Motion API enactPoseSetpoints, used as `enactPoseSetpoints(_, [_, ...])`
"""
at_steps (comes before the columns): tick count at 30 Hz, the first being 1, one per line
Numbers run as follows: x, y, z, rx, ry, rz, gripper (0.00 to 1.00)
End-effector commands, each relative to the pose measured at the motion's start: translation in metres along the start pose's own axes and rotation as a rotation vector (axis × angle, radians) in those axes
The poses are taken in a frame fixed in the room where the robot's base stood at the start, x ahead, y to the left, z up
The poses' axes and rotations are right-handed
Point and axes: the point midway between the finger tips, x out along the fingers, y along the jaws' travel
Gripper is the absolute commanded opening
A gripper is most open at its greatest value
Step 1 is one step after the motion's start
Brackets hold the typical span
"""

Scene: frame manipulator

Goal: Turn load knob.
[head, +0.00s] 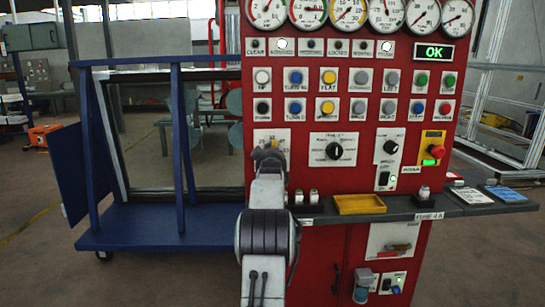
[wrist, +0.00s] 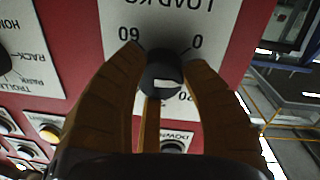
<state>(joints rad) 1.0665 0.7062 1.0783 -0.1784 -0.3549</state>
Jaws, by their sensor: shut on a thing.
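The load knob (wrist: 161,70) is round and black with a short white mark on its face, seen upside down in the wrist view. Its white plate (wrist: 218,20) reads "LOAD KG", with 60 at the left, 0 at the right and 20 at the lower right. The white mark lies close to level in the picture. My gripper (wrist: 163,62) is shut on the knob, one brown finger on each side. In the head view my gripper (head: 270,153) is at the load plate (head: 262,133) on the red panel and hides the knob.
The red panel (head: 305,105) carries rows of buttons, gauges on top and another black knob (head: 334,151) to the right. A grey shelf (head: 405,208) with a yellow tray (head: 360,205) juts out below. A blue cart (head: 150,225) stands left.

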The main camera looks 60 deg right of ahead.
Motion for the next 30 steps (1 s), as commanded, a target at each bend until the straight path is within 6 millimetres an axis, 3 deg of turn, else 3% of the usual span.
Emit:
enactPoseSetpoints(13, [-0.0003,-0.0011,-0.0053,0.011,0.01,0.0,0.08])
enactPoseSetpoints(14, [-0.0003,-0.0012,-0.0053,0.011,0.01,0.0,0.44])
enactPoseSetpoints(15, [-0.0003,-0.0012,-0.0052,0.01,0.01,-0.001,0.48])
enactPoseSetpoints(22, [-0.0001,-0.0007,-0.0028,0.01,0.005,0.0,0.68])
enactPoseSetpoints(30, [-0.0004,-0.0003,-0.0015,0.01,0.003,0.0,0.68])
